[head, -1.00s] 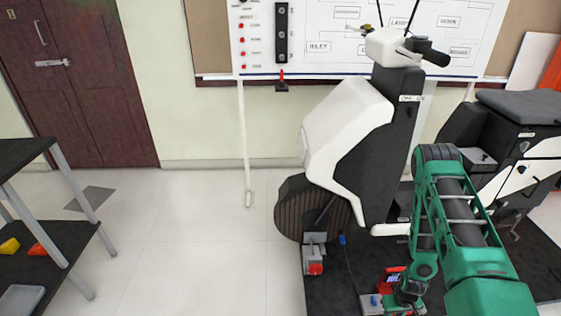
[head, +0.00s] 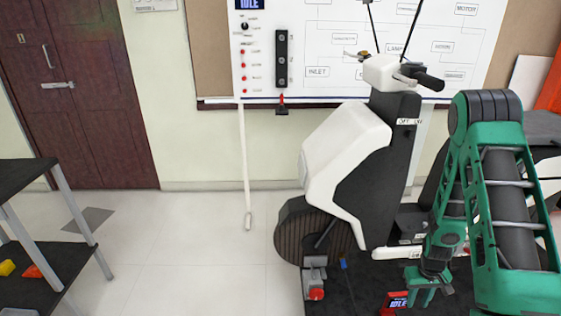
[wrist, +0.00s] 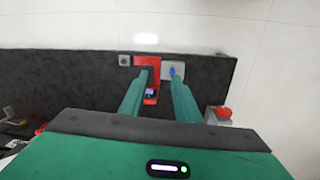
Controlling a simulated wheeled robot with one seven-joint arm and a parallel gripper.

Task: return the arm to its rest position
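My green arm (head: 510,210) stands folded at the right of the head view, with its elbow high and its forearm hanging down. My gripper (head: 427,292) points down above the dark platform, beside a red device (head: 397,302). In the wrist view, the two green fingers of my gripper (wrist: 158,82) are apart with nothing held between them. The red device (wrist: 153,62) with a small screen lies below and partly behind the fingers. A grey plate with a blue piece (wrist: 174,70) is beside it, partly hidden by the right finger.
A scooter rig (head: 345,150) with white panels stands close to my arm on the dark platform (head: 350,290). A red-topped fixture (head: 315,290) sits at its front wheel. A shelf (head: 25,170) stands at the left. The floor (head: 200,250) between is clear.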

